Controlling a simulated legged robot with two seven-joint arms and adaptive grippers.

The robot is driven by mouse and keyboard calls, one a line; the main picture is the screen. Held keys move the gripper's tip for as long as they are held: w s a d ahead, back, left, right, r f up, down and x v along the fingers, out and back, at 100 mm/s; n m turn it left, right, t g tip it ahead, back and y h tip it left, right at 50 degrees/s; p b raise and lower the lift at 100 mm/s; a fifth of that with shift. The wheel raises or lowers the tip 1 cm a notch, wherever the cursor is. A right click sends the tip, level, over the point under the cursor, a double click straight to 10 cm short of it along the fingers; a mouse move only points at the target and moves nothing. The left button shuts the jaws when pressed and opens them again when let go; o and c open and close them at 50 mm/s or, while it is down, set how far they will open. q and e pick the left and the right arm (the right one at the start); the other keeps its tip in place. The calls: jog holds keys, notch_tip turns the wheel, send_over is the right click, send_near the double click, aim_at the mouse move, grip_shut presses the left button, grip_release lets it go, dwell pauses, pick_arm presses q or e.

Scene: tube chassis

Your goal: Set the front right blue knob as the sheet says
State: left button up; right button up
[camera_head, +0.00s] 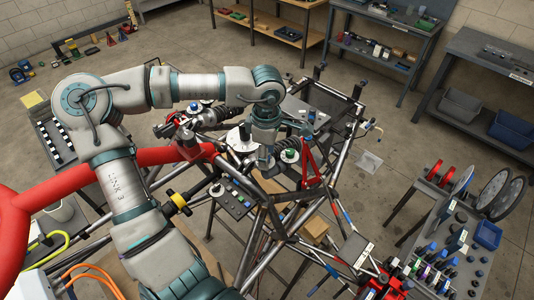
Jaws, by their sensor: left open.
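My left arm comes in from the left and reaches over the tube chassis (245,240). My left gripper (265,163) points down over the middle of the chassis, open, with nothing visibly held. Just right of its fingertips is a small knob (289,155) on a pale round dial; its colour is hard to make out. Whether they touch cannot be told. A knob with a blue top (192,106) sits farther back left. Another pale dial with a knob (217,190) is nearer, at left. No readable instruction sheet can be made out. My right gripper is out of view.
Chassis tubes and a red tube part (309,160) stand close around the gripper. A dark panel with buttons (235,198) is nearer. A parts table (435,230) is at right, workbenches (385,40) at the back. The floor between is mostly clear.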

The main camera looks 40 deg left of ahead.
pick_arm(q)
notch_tip(320, 180, up, 12)
jog(key=shift+w+f, duration=0.15)
dwell(0.3)
